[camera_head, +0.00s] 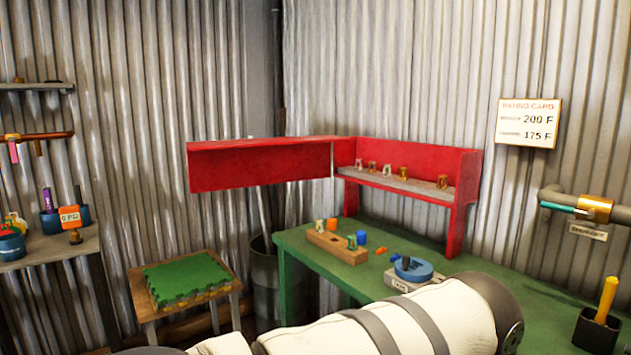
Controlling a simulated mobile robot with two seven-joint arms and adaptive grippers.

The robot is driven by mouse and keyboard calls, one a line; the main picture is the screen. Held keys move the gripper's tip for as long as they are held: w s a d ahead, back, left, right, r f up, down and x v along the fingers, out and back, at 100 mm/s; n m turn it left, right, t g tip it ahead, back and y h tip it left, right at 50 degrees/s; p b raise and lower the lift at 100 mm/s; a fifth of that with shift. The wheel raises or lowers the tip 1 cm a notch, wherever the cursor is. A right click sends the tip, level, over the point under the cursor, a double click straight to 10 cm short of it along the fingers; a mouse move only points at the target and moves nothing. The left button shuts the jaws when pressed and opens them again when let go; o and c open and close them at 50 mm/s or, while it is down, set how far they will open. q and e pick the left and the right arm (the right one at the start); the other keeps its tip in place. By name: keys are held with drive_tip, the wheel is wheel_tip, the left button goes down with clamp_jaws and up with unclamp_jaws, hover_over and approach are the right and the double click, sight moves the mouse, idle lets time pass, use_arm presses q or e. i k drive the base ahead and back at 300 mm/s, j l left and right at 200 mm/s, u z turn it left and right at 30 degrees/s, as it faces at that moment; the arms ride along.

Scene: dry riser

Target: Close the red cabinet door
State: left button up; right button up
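The red cabinet (458,215) stands on a green workbench (452,250) against the corrugated wall. Its front is open and shows a shelf with several small brass and pale fittings. The red door (258,166) is swung wide open. It reaches out to the left from the cabinet's left side, beyond the bench's left end. No handle can be made out on it. A white and grey link of my own arm crosses the bottom of the view, well below the cabinet. Neither of my grippers shows.
On the bench are a wooden block (337,246) with fittings, a blue round part (413,268) on a grey base, and a black holder (597,330) with a yellow handle. A stool (147,310) with a green mat stands left, below the door. A dark bin (264,270) stands beside the bench.

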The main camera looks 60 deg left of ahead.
sight(213, 166)
drive_tip(key=u, duration=1.55)
